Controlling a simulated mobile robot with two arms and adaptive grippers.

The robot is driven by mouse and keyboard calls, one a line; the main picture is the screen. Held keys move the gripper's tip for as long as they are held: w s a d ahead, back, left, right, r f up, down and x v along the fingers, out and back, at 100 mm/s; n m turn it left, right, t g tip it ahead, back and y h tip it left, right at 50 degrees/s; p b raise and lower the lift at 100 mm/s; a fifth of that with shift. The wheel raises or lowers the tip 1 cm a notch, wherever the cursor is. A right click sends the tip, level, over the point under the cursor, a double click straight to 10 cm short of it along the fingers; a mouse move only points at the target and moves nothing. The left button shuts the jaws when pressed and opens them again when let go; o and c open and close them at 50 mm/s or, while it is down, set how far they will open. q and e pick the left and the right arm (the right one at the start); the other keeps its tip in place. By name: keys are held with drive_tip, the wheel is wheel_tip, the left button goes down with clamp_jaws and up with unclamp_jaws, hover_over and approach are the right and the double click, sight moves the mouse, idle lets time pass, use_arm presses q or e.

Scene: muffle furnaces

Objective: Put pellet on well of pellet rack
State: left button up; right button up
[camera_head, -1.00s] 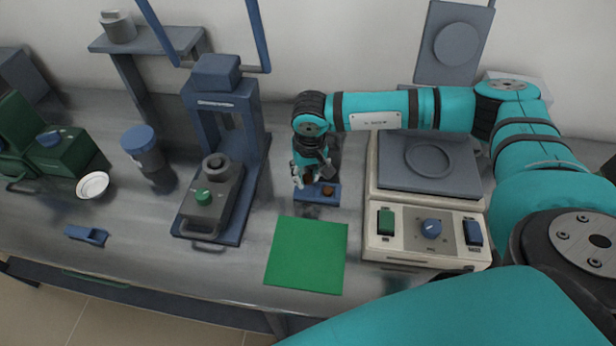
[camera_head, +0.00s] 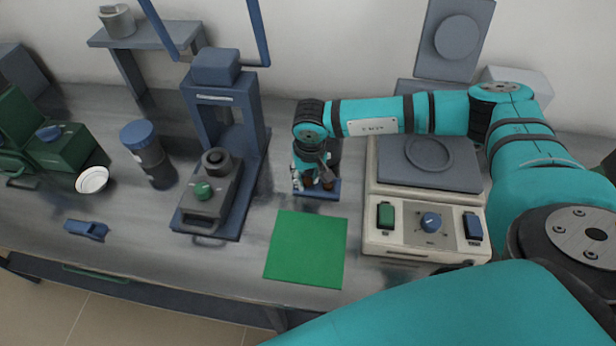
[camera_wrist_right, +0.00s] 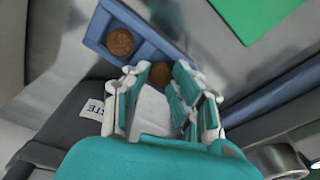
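The blue pellet rack (camera_head: 318,195) lies on the bench behind the green mat. In the right wrist view the rack (camera_wrist_right: 95,32) shows one brown pellet (camera_wrist_right: 119,42) sitting in a well. A second brown pellet (camera_wrist_right: 160,73) is between the fingertips of my right gripper (camera_wrist_right: 161,78), which appears shut on it. This pellet is at the rack's near side in that view; whether it touches the well floor is hidden. In the head view my right gripper (camera_head: 312,181) points down over the rack's left part. My left gripper is not in view.
A beige hotplate-like device (camera_head: 425,220) stands close right of the rack. A blue press (camera_head: 225,150) stands to its left. A green mat (camera_head: 306,249) lies flat in front. A white bowl (camera_head: 92,180) and blue-lidded jar (camera_head: 143,150) are farther left.

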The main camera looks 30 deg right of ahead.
drive_tip(key=o, duration=0.4)
drive_tip(key=shift+s+f, duration=0.1)
drive_tip(key=shift+f, duration=0.25)
drive_tip(key=shift+o, duration=0.2)
drive_tip(key=shift+r, duration=0.1)
drive_tip(key=shift+r+p, duration=0.25)
drive_tip(key=shift+p, duration=0.05)
drive_tip(key=shift+r+p, duration=0.5)
drive_tip(key=shift+p, duration=0.05)
wheel_tip(320, 180, up, 12)
drive_tip(key=s+b, duration=0.1)
drive_tip(key=b, duration=0.1)
drive_tip(key=shift+s+a, duration=0.15)
drive_tip(key=shift+a, duration=0.05)
drive_tip(key=shift+f, duration=0.15)
